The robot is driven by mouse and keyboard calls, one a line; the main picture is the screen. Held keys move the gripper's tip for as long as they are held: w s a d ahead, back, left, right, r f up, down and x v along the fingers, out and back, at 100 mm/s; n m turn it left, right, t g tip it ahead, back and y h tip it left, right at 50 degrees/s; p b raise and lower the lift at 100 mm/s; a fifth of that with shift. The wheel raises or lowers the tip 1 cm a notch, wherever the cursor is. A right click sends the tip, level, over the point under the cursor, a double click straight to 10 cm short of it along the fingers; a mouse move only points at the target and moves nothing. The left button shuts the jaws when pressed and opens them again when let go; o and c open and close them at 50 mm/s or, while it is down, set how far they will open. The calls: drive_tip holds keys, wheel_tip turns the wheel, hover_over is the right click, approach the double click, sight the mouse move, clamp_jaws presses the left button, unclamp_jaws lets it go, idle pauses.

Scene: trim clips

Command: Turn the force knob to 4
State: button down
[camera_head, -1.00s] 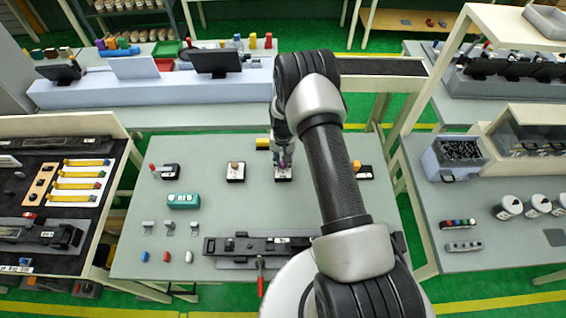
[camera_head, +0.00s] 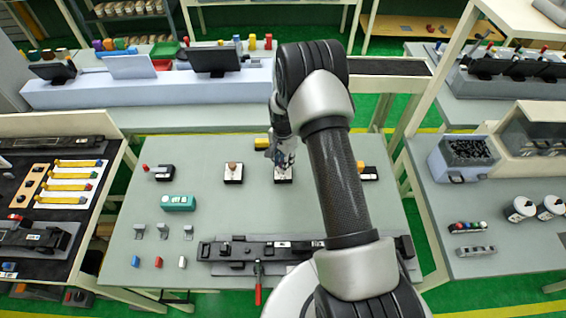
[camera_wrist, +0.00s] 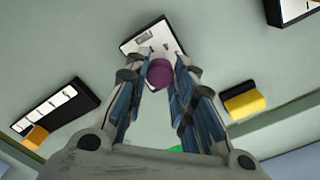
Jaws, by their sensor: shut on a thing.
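The force knob appears to be the purple round knob (camera_wrist: 160,73) on a small black-edged plate with a white face (camera_wrist: 150,38). In the wrist view my gripper (camera_wrist: 161,66) has its two blue-lined fingers on either side of the knob, shut on it. In the head view my gripper (camera_head: 282,165) is over the knob's plate (camera_head: 284,179) and hides the knob. The marks on the plate are too small to read, so I cannot tell the knob's setting.
A tan knob on its base (camera_head: 233,173) stands to the left and a unit with an orange part (camera_head: 367,172) to the right. A yellow-and-black block (camera_head: 262,143) lies behind. A long black fixture (camera_head: 265,249) with a red handle lies in front.

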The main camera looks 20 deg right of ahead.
idle(0.4)
drive_tip(key=c, duration=1.3)
unclamp_jaws()
drive_tip(key=shift+c, duration=0.2)
wheel_tip(320, 180, up, 12)
